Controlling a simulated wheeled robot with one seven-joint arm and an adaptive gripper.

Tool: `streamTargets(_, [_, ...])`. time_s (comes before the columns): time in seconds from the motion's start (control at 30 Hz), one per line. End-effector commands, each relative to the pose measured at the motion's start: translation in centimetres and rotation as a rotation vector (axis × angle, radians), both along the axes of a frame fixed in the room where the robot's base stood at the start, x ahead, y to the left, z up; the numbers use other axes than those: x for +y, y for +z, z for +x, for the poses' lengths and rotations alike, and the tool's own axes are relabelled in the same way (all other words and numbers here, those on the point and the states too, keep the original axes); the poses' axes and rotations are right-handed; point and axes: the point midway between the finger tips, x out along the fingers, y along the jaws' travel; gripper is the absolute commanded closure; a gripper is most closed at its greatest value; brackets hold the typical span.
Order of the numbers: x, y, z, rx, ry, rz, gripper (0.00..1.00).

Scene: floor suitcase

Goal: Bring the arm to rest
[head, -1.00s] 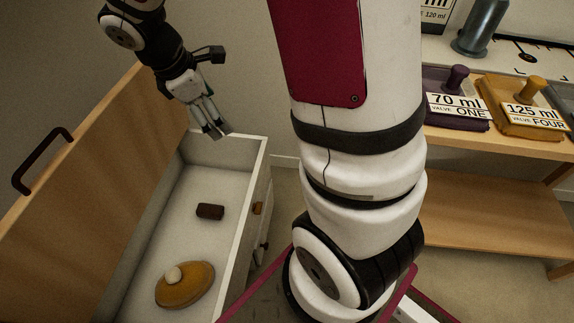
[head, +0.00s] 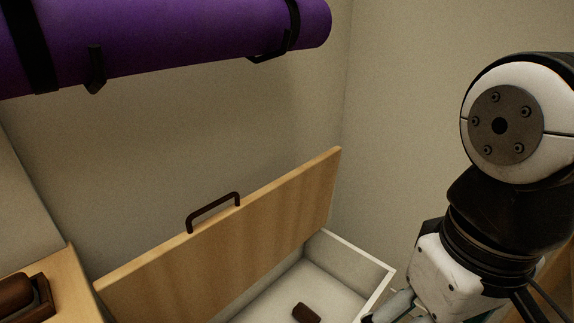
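My arm and gripper (head: 385,312) are at the right of the head view, close to the camera. The gripper points down and left, beside the right wall of the open white case. Its fingers are cut off by the bottom edge, so whether it is open or shut cannot be told. No object shows in it.
The white case (head: 345,246) has its wooden lid (head: 215,255) raised, with a dark handle (head: 213,203). A small brown block (head: 306,313) lies inside. A purple roll (head: 180,35) hangs on the wall above. A brown object (head: 22,297) sits on a wooden surface at the lower left.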

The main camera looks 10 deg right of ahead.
Motion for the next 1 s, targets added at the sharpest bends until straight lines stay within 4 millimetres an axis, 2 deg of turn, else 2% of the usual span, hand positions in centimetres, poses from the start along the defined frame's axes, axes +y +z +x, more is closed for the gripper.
streamTargets(0.17, [0.48,-0.11,-0.98,-0.005,-0.029,0.027,0.10])
streamTargets(1.0, [0.46,-0.08,-0.92,-0.005,-0.029,0.025,0.10])
